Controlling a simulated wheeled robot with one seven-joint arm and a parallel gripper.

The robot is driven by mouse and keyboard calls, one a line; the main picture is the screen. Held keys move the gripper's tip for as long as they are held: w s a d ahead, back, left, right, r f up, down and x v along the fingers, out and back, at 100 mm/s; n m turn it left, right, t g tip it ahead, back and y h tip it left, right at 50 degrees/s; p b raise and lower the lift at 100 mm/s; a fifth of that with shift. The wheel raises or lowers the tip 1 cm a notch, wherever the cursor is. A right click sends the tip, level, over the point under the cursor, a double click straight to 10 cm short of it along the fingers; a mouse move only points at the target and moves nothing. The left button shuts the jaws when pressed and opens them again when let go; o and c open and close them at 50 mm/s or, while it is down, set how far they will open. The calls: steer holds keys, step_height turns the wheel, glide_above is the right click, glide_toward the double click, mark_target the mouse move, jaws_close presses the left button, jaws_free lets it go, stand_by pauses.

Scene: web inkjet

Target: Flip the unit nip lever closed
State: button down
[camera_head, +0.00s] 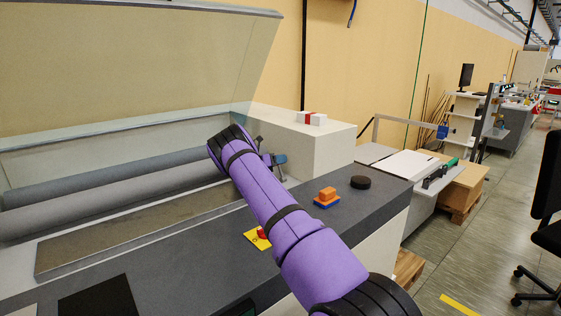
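A small blue-grey lever-like part (280,159) stands at the right end of the rollers, against the white end housing. It looks like the nip lever, but it is small and partly covered by my purple arm, so I cannot tell its exact position. My arm reaches from the lower right up over the machine's front ledge, and its far bend is just left of this part. My gripper is hidden behind the arm, and I cannot make out its fingers. I cannot tell whether anything touches the lever.
A raised clear cover (140,60) hangs over the grey rollers (110,185). The dark front ledge (190,255) bears a red button on a yellow plate (252,240), orange and blue blocks (327,198) and a black puck (361,182). A white housing (300,138) stands behind.

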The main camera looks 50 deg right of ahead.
steer(key=shift+s+a+r+m+t+y, duration=0.15)
steer(key=shift+s+r+m, duration=0.1)
steer(key=shift+s+m, duration=0.35)
steer(key=shift+s+a+r+m+t+y, duration=0.15)
steer(key=shift+s+m, duration=0.25)
steer(key=shift+m, duration=0.4)
steer(key=shift+s+r+m+t+y, duration=0.1)
steer(key=shift+s+m+t+y, duration=0.25)
steer(key=shift+s+m, duration=0.7)
steer(key=m, duration=0.1)
steer(key=s+m+t, duration=0.1)
steer(key=s+m, duration=0.1)
steer(key=shift+s+a+f, duration=0.2)
steer(key=shift+f, duration=0.05)
steer(key=shift+s+a+f+m+t+y, duration=0.1)
steer(key=shift+s+f+m+t+y, duration=0.15)
steer(key=shift+s+m, duration=0.3)
steer(key=shift+s+f+m+t+y, duration=0.1)
steer(key=shift+s+f+m+t, duration=0.2)
steer(key=shift+s+m, duration=0.15)
steer(key=c, duration=0.9)
jaws_free()
steer(key=shift+c, duration=0.2)
